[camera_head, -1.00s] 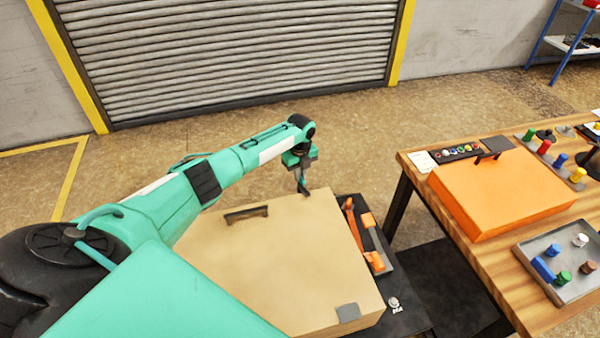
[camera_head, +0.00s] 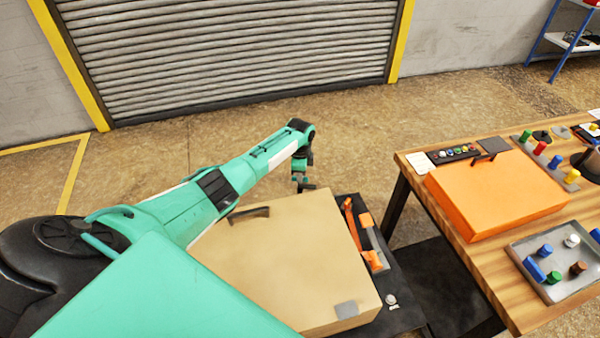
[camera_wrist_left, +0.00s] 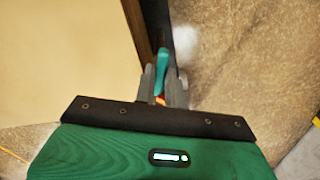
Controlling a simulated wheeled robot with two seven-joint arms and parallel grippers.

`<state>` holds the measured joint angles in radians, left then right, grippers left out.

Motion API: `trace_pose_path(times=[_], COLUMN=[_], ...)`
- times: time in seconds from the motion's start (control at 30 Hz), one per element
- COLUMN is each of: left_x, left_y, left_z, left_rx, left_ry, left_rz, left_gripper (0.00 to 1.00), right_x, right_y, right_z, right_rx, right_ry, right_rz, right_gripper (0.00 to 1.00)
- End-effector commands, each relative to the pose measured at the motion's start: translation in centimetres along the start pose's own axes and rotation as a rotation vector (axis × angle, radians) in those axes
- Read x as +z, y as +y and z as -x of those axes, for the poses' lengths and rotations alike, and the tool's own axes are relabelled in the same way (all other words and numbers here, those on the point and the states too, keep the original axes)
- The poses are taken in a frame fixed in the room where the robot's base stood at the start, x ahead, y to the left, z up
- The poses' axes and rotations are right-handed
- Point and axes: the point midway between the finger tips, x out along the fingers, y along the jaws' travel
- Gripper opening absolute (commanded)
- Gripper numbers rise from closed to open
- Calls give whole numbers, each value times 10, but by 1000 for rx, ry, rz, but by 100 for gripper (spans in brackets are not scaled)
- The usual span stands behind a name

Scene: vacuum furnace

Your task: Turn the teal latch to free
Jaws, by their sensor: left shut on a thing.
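The teal latch (camera_wrist_left: 161,60) shows in the left wrist view as a small teal lever beside the edge of a tan box (camera_wrist_left: 70,60). My left gripper (camera_wrist_left: 161,88) is shut on the latch, with one grey finger on either side of it. In the head view the tan box (camera_head: 285,260) has a black handle on top, and my left gripper (camera_head: 303,186) is at its far edge. The latch is too small or hidden to make out there. My right gripper is not in view.
An orange-and-grey lever assembly (camera_head: 362,232) sits on the black stand (camera_head: 400,290) right of the tan box. A wooden table (camera_head: 440,205) at right bears an orange box (camera_head: 495,192) and a grey tray (camera_head: 545,293) of coloured pieces. The floor behind is clear.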

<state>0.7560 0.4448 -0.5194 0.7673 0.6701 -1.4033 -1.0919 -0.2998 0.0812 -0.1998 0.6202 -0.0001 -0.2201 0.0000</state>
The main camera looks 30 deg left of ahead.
Motion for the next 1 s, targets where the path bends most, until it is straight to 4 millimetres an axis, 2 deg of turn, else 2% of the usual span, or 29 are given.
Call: trace_pose_path(times=[0.2,0.5,1.0], left_x=[-1,0,0], left_y=[0,0,-1], left_z=[2,2,1], left_rx=[0,0,-2], left_ry=[2,1,1], left_rz=[176,339,405], left_gripper=[0,0,0], right_x=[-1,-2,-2], right_y=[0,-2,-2], right_z=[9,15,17], right_rx=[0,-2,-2], right_ry=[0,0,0], right_rz=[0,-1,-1], right_gripper=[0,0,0])
